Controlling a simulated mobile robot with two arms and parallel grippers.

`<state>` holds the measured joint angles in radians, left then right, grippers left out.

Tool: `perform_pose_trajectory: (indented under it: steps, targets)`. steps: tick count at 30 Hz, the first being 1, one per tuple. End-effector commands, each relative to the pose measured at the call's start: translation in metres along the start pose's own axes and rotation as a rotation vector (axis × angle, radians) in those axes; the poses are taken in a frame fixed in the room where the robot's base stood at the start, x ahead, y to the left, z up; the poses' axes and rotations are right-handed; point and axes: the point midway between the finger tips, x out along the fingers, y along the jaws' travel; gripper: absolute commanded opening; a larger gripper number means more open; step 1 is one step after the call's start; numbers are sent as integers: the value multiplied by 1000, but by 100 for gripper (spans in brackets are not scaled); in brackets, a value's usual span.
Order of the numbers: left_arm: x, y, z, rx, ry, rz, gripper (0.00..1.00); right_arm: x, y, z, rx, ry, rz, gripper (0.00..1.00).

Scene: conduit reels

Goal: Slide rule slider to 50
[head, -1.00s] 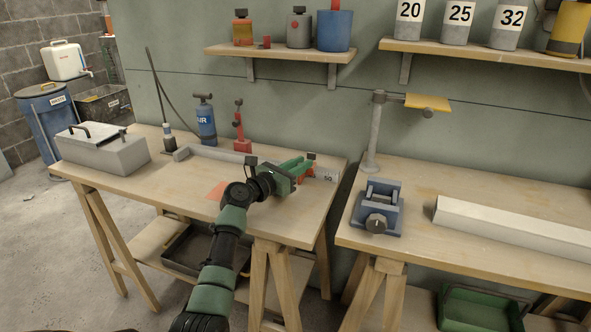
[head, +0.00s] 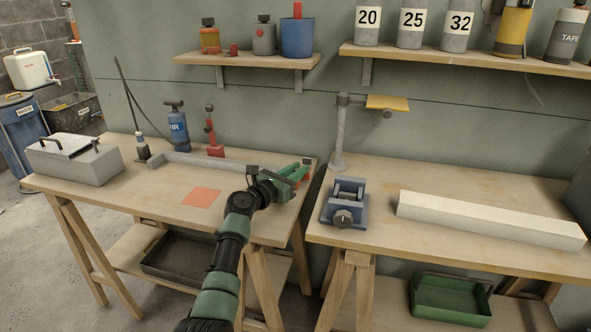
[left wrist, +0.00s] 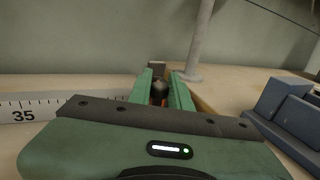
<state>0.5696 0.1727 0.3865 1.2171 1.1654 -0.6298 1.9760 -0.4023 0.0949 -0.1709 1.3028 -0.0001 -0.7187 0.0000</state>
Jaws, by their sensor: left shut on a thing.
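The rule is a long pale grey bar (head: 195,160) lying along the back of the left workbench. In the left wrist view its printed scale (left wrist: 45,108) shows the number 35 at the left. My left gripper (head: 303,170) is at the rule's right end, near the bench's right edge. In the left wrist view its green fingers (left wrist: 163,88) are shut on the slider's dark knob (left wrist: 160,88). A bit of orange-red slider (head: 305,181) shows beside the fingers in the head view. The scale mark under the slider is hidden. My right gripper is not in view.
A red-orange square (head: 201,197) lies flat on the left bench (head: 130,188). A grey toolbox (head: 75,160), a blue pump (head: 177,130) and a red tool (head: 213,140) stand on it. A blue vise (head: 345,205) and grey post (head: 340,135) are on the right bench.

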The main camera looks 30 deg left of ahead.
Motion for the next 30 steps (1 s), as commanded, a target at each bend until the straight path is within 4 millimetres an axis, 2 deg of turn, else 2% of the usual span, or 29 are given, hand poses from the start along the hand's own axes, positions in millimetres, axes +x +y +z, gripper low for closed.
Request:
perform_pose_trajectory:
  steps: [2,3,4,5,20,26,30]
  targets:
    - [0,0,-1,0,2,-1,0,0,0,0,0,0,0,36]
    - [0,0,-1,0,2,-1,30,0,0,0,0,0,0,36]
    - [0,0,-1,0,2,-1,39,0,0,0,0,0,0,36]
    - [0,0,-1,0,1,-1,41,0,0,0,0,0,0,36]
    - [-1,2,-1,0,0,1,41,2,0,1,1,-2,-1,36]
    - [-8,22,-5,2,-1,3,41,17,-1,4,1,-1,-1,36]
    - [-22,43,-4,3,-1,4,41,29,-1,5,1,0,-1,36]
